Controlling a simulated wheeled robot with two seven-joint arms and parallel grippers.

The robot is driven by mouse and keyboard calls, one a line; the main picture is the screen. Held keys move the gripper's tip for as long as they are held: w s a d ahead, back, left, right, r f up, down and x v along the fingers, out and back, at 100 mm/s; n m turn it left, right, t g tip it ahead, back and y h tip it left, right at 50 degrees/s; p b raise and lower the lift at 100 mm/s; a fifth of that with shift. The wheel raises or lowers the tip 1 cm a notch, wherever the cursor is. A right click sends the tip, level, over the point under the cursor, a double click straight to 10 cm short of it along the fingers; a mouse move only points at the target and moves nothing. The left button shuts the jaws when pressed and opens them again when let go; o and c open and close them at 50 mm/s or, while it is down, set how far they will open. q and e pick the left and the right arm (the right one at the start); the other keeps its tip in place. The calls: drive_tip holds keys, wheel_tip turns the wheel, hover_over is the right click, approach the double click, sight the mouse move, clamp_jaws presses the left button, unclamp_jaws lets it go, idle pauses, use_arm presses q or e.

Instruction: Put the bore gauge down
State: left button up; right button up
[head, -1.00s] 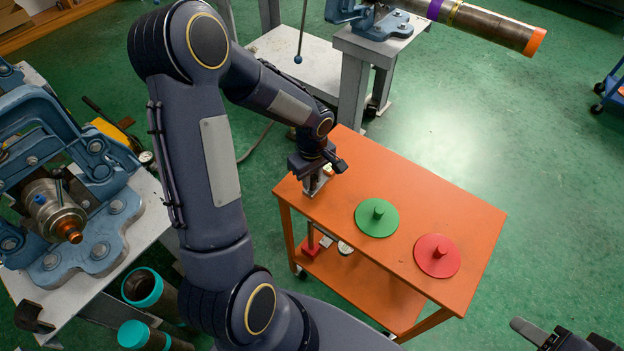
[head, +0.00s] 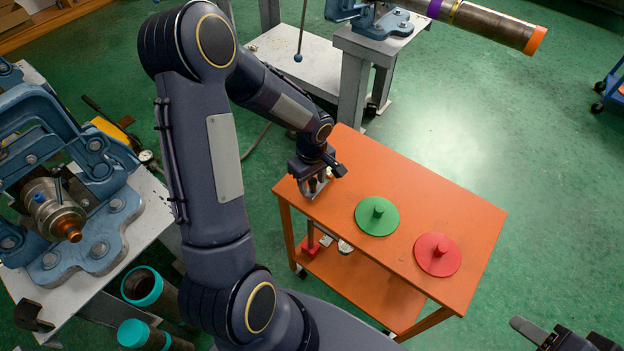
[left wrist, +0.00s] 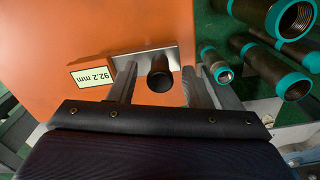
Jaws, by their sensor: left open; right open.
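My left gripper (head: 315,191) is over that corner in the head view. In the left wrist view its fingers (left wrist: 158,70) are spread, one on each side of the black grip, with gaps visible. In the head view the gripper mostly hides the gauge. My right gripper (head: 540,335) is open and empty at the bottom right.
A blue vise (head: 90,200) holding a pipe stands on the left bench. Teal-ended pipes (head: 142,287) stand below it.

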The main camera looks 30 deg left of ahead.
use_arm(q)
drive_tip(key=shift+r, duration=0.3)
wheel_tip(320, 180, up, 11)
drive_tip(key=s+d+r+m+t+h, duration=0.1)
drive_tip(key=s+d+r+m+t, duration=0.1)
drive_tip(key=s, duration=0.4)
drive_tip(key=s+d+r+m+t+h, duration=0.1)
drive_tip(key=s+d+r+m, duration=0.2)
drive_tip(key=s+m, duration=0.3)
drive_tip(key=s+d+r+m+t+h, duration=0.1)
drive_tip(key=s+d+r+m+t, duration=0.1)
drive_tip(key=s, duration=0.4)
drive_tip(key=shift+d+r+m+t+h, duration=0.4)
drive_tip(key=shift+r+m, duration=0.4)
drive_tip(key=shift+m, duration=0.4)
